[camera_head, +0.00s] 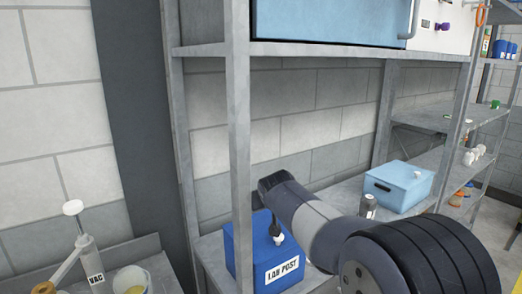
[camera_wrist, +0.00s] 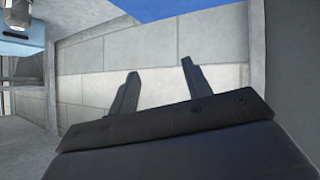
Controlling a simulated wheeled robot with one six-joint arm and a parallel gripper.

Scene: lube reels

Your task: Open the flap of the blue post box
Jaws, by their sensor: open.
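The blue post box (camera_head: 240,262) stands on the lower shelf, its white label facing front. A small white knob (camera_head: 279,239) with a dark piece beside it shows at its top; my arm hides part of that area, so I cannot tell how the flap sits. A strong blue surface, probably the box, crosses the top of the wrist view (camera_wrist: 195,10). My gripper (camera_wrist: 158,68) is open, with nothing between its two dark fingers and the block wall behind them.
A grey upright (camera_head: 238,150) stands close to the post box. An upper shelf (camera_head: 300,50) overhangs.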

